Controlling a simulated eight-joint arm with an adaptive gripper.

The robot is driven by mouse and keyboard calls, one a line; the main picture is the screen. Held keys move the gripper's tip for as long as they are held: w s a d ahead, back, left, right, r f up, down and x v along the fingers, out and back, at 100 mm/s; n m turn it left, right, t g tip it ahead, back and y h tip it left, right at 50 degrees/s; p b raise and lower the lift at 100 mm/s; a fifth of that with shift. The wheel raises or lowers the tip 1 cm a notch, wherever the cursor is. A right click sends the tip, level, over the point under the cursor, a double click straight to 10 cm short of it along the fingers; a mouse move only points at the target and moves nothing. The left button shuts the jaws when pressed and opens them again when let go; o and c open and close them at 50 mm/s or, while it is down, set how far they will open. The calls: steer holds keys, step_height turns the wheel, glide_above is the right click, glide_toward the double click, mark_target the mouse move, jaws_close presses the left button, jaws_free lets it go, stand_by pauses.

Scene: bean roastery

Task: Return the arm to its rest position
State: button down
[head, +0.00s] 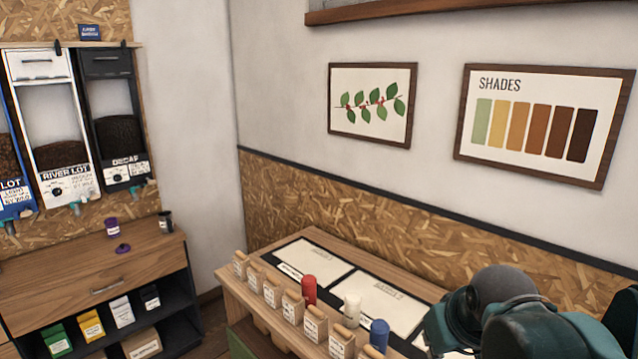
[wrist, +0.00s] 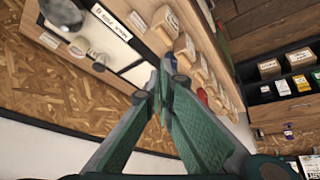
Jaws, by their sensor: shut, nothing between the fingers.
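My gripper (wrist: 166,72) shows in the wrist view with its two green fingers meeting at the tips, shut and empty. Beyond it, in the same view, lies the wooden bench (wrist: 215,62) with a row of wooden sample blocks. In the head view my dark green arm (head: 500,310) is at the lower right, over the right end of that bench (head: 228,296). The fingertips cannot be made out in the head view.
A red cylinder (head: 309,290), a white cylinder (head: 352,310) and a blue cylinder (head: 377,336) stand on the bench near pale mats (head: 305,258). The OSB-panelled wall (head: 330,215) runs behind. A wooden cabinet (head: 90,265) stands left, under bean dispensers (head: 115,125).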

steer(key=s+a+f+m+t, duration=0.1)
steer(key=s+f, duration=0.2)
steer(key=s, duration=0.3)
steer(key=shift+s+a+f, duration=0.15)
steer(key=shift+a+f, duration=0.15)
